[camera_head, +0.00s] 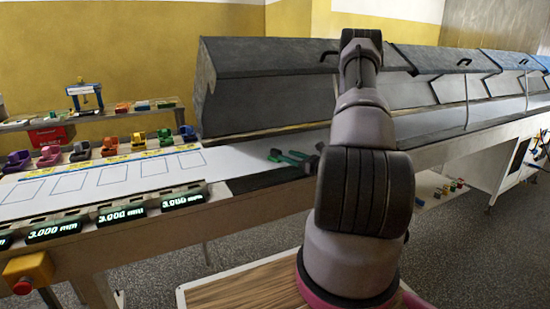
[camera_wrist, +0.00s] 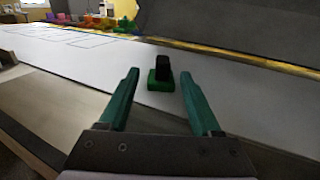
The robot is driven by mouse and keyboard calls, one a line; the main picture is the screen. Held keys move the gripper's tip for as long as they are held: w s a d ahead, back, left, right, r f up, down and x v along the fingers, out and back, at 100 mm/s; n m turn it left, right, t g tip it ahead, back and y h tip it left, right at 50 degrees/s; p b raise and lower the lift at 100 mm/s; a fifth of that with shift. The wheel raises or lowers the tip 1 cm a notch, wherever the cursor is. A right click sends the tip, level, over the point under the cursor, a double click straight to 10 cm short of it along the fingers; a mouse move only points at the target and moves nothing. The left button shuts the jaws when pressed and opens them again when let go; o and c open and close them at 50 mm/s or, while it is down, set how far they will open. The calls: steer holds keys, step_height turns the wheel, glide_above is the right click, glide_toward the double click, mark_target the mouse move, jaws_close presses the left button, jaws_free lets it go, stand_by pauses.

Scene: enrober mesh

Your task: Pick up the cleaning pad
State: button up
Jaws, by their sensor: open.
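The cleaning pad, a green block with a black upright grip on top, stands on the white belt surface in the wrist view (camera_wrist: 159,84). My gripper (camera_wrist: 158,75) is open, with its two green fingers to the left and right of the pad in the picture. The pad appears just beyond the fingertips, with clear space on both sides; I cannot tell the exact depth. In the head view my gripper (camera_head: 293,157) is small over the belt, partly behind my arm. A small dark green shape at its left end looks like the pad (camera_head: 275,155).
A grey hooded tunnel (camera_head: 265,95) runs behind the belt (camera_head: 240,160). Several coloured blocks (camera_head: 110,146) stand at the left, behind a panel with outlined rectangles (camera_head: 112,175). Digital displays (camera_head: 122,214) line the front edge, with a red button (camera_head: 22,286) at the lower left.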

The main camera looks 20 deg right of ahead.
mark_target(281, 152)
steer(key=x, duration=0.7)
steer(key=shift+w+d, duration=0.2)
steer(key=shift+w, duration=0.05)
jaws_close()
